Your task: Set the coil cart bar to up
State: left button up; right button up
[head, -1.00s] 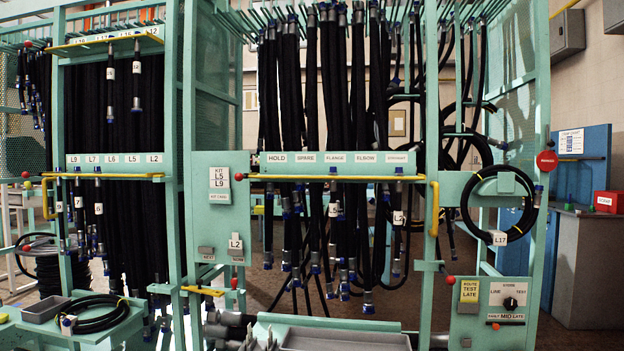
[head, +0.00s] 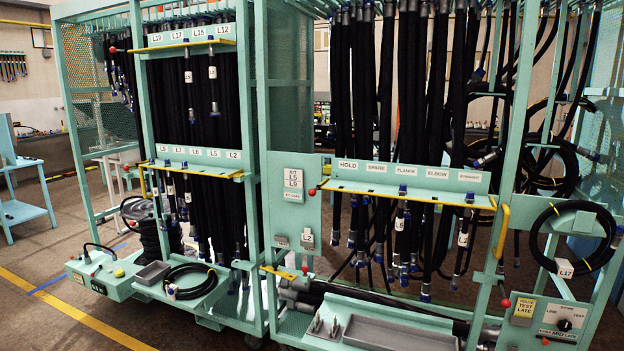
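No bar is labelled as the coil cart bar. A low mint-green unit (head: 104,275) stands at the lower left, with a yellow button (head: 119,272) and a thin black curved piece (head: 98,247) rising from its top. A stack of black hose coils (head: 150,235) is behind it, partly hidden by the rack. I cannot tell whether the curved piece is a bar or a hose, or whether it counts as up. Neither of my grippers is in view.
Two mint-green hose racks fill the middle and right, with yellow bars (head: 408,197) across them. A tray (head: 372,334) is low in front. A coil tagged L17 (head: 580,240) hangs at right. Open floor with a yellow line (head: 60,310) lies at left, near a blue-green table (head: 22,205).

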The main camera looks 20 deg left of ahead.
aim_at(312, 192)
jog(key=i+j, duration=0.3)
jog(key=i, duration=0.2)
jog(key=i+j, duration=0.3)
jog(key=i, duration=0.15)
